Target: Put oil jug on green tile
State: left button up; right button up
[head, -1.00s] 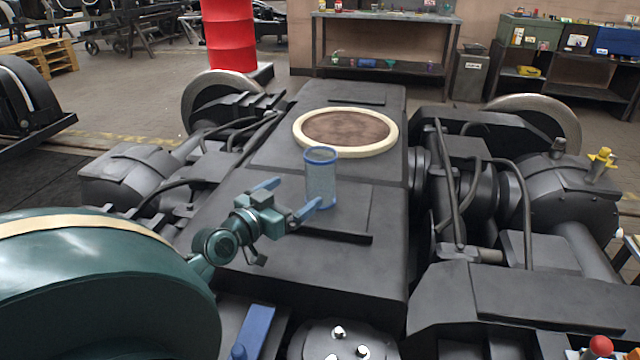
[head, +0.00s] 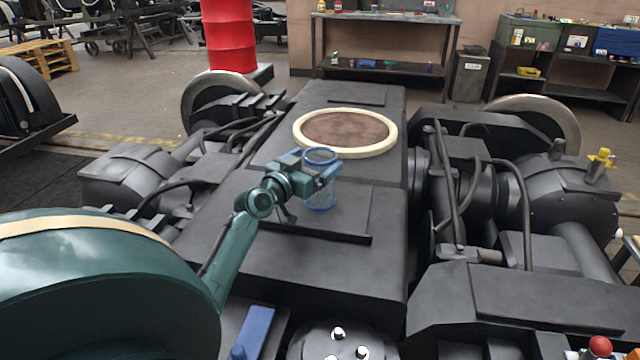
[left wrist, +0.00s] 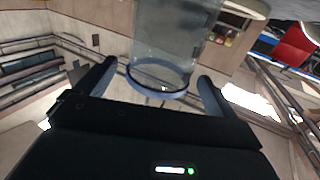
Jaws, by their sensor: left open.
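A clear cylinder with blue rims (head: 321,190) stands upright on the dark flat top of the bogie; I cannot tell whether it is the oil jug. My left gripper (head: 319,177) is at its upper part, open, with its fingers on either side of it. In the left wrist view the cylinder (left wrist: 165,42) shows between and beyond the two fingertips (left wrist: 155,82); I cannot tell whether they touch it. A small yellow object (head: 600,163) stands on the right-hand machinery; it may be a can. I see no green tile. My right gripper is not in view.
A cream ring around a brown disc (head: 345,128) lies on the bogie top behind the cylinder. Pipes and dark housings (head: 470,190) flank the flat top. A red drum (head: 228,35) and a workbench (head: 385,45) stand behind. The plate's front (head: 310,265) is clear.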

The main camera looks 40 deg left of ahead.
pick_arm(q)
jog(key=shift+w, duration=1.35)
jog(key=shift+c, duration=0.3)
jog(key=shift+a, duration=0.1)
jog(key=c, duration=1.3)
jog(key=shift+r, duration=0.15)
jog(key=shift+c, duration=1)
